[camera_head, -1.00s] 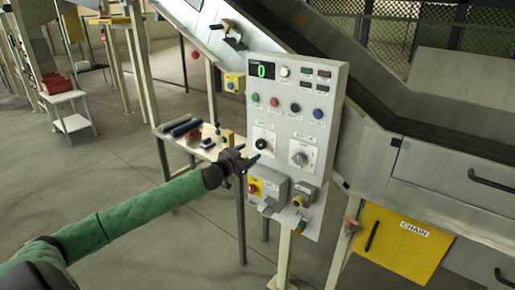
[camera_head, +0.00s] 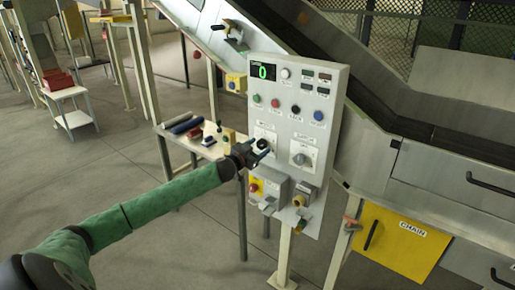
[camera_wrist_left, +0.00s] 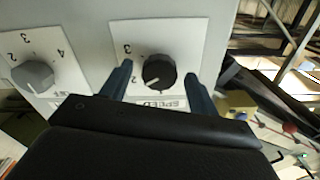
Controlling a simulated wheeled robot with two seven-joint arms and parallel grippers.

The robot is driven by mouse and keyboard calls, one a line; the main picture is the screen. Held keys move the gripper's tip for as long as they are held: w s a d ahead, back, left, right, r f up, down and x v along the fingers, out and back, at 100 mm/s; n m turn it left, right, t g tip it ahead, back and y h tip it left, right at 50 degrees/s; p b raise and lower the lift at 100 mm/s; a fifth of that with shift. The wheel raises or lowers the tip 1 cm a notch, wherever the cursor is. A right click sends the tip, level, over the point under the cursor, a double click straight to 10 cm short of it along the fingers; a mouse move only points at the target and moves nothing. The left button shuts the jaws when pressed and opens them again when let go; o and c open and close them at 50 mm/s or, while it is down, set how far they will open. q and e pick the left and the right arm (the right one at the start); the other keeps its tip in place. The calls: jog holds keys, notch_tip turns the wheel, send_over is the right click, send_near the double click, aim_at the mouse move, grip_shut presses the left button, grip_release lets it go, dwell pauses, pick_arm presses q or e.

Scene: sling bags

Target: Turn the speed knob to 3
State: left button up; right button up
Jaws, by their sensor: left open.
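The speed knob (camera_wrist_left: 159,74) is a black round knob on a white dial plate in the left wrist view, with the label SPEED below it and the numerals 2 and 3 legible on its left side. In the head view the knob (camera_head: 262,144) sits on the grey control panel (camera_head: 297,82). My left gripper (camera_head: 262,153) is open at the knob. In the left wrist view its two fingers (camera_wrist_left: 158,84) stand on either side of the knob, with gaps visible. The green display (camera_head: 263,72) reads 0. My right gripper is not in view.
A grey knob (camera_wrist_left: 33,75) on its own dial is beside the speed knob; it also shows in the head view (camera_head: 300,159). Several coloured buttons sit above. A red button (camera_head: 254,188) and a grey box are below. A conveyor rises behind the panel.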

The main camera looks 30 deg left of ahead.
pick_arm(q)
jog(key=c, duration=1)
jog(key=shift+o, duration=0.2)
